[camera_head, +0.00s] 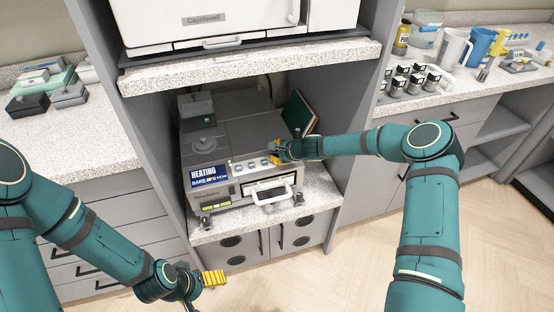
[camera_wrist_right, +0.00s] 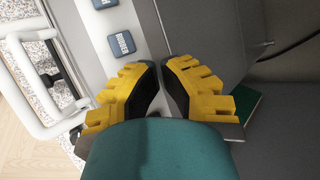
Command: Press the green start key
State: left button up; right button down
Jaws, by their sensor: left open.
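The steriliser (camera_head: 225,145) stands in the lower bay; its display (camera_head: 208,175) reads "HEATING". A small green spot (camera_head: 229,162) sits above the display's right edge; I cannot tell whether it is the start key or a lamp. Blue-grey keys (camera_head: 252,165) run along the panel; one (camera_wrist_right: 121,43) reads "RUBBER" in the right wrist view. My right gripper (camera_head: 275,153) is over the panel's right end, its fingertips (camera_wrist_right: 160,66) close together with nothing between, beside that key. Contact is unclear. My left gripper (camera_head: 212,278) is open and empty, low in front of the bay.
A white handle (camera_head: 271,191) sticks out of the steriliser's front. A green book or panel (camera_head: 299,113) leans behind it on the right. The shelf above (camera_head: 250,63) carries a white appliance (camera_head: 220,22). Bottles and jugs (camera_head: 455,48) stand on the right counter. The floor in front is clear.

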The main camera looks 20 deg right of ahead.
aim_at(277, 165)
jog(key=shift+r, duration=0.1)
jog(key=shift+s+r, duration=0.25)
jog(key=shift+r, duration=0.45)
jog(key=shift+r, duration=0.1)
jog(key=r, duration=0.1)
jog(key=s+r+p, duration=0.1)
jog(key=r, duration=0.1)
jog(key=r+p, duration=0.1)
jog(key=shift+s+r, duration=0.3)
dwell(0.9)
jog(key=s+a+f+n, duration=0.1)
jog(key=s+a, duration=0.1)
jog(key=s+a+f+n+g, duration=0.1)
jog(key=s+f, duration=0.1)
jog(key=s+a+f+n+g, duration=0.1)
jog(key=s+a+n, duration=0.1)
jog(key=s, duration=0.1)
jog(key=shift+a+f, duration=0.35)
jog(key=shift+f, duration=0.05)
jog(key=s+a+f+n+g, duration=0.2)
jog(key=s+n, duration=0.4)
jog(key=s, duration=0.8)
jog(key=s+a+f+n+g+h, duration=0.1)
jog(key=s+f+n+g, duration=0.2)
jog(key=s, duration=1.1)
jog(key=f+n, duration=0.1)
jog(key=n, duration=0.2)
jog(key=shift+a+f+h, duration=0.2)
jog(key=shift+a+h, duration=0.1)
jog(key=shift+a, duration=0.05)
